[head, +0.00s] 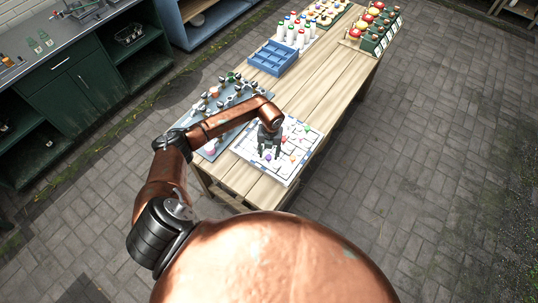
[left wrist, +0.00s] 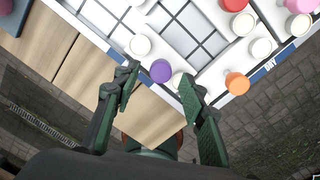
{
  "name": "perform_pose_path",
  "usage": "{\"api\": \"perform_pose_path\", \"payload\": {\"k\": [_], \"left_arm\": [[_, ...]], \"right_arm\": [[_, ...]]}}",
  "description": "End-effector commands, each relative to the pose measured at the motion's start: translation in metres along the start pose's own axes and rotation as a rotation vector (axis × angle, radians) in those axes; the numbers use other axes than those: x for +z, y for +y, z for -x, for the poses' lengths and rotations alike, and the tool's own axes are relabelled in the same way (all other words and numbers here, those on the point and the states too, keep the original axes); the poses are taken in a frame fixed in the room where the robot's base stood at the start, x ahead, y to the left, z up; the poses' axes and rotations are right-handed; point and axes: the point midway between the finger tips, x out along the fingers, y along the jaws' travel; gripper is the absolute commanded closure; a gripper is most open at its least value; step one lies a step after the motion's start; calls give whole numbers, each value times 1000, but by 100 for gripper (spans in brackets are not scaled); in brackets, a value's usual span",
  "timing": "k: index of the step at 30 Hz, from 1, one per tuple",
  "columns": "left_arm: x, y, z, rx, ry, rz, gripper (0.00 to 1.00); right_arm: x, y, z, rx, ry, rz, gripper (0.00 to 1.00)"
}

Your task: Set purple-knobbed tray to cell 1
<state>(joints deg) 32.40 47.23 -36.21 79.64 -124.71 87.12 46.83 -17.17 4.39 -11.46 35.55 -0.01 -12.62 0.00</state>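The purple knob (left wrist: 160,71) stands on the white board near its edge; which tray piece it sits on is hard to make out. In the head view the purple knob (head: 268,157) is small, beside my gripper. My left gripper (left wrist: 160,76) is open, its fingertips to either side of the purple knob in the wrist picture; I cannot tell whether they are down around it. In the head view my left gripper (head: 269,150) points down over the board (head: 292,172). No cell number is readable. My right gripper is not in view.
White knobs (left wrist: 140,45), an orange knob (left wrist: 237,83) and a red knob (left wrist: 235,4) stand close by. A "DRY" label (left wrist: 270,64) marks the board edge. A grey board of knobs (head: 213,150), a blue crate (head: 273,58) and bottles (head: 293,30) share the wooden table (head: 325,85).

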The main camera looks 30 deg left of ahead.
Motion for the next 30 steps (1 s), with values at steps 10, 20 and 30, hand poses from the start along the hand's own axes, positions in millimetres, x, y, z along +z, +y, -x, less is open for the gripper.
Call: {"api": "perform_pose_path", "payload": {"k": [10,20,30], "left_arm": [[0,0,-20,-2,-1,-1,61],[0,0,-20,-2,0,-1,74],[0,0,-20,-2,0,-1,97]], "right_arm": [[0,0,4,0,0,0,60],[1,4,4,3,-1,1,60],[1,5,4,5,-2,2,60]]}}
